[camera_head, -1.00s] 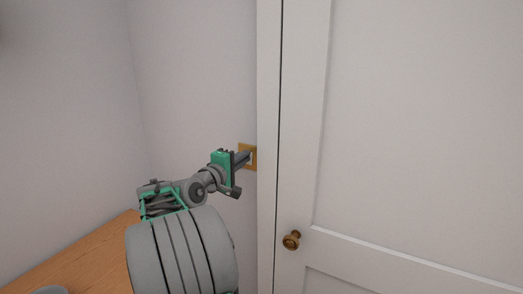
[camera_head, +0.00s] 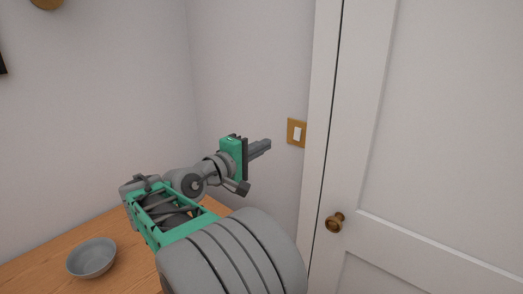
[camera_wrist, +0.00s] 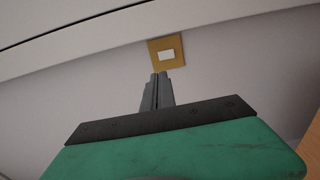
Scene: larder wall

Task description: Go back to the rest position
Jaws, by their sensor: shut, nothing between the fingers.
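My gripper (camera_head: 262,146) is shut and empty. It points toward the wall, to the left of a light switch with a brass plate and a white rocker (camera_head: 297,133), with a gap between the fingertips and the plate. In the wrist view the closed fingers (camera_wrist: 161,78) lie just below the switch plate (camera_wrist: 154,62) in the picture, and bare wall shows around them.
A white panelled door (camera_head: 440,150) with a brass knob (camera_head: 335,222) stands at the right. A wooden counter (camera_head: 40,272) is at the lower left, with a grey bowl (camera_head: 91,258) on it. A round wooden object (camera_head: 47,3) shows at the top left.

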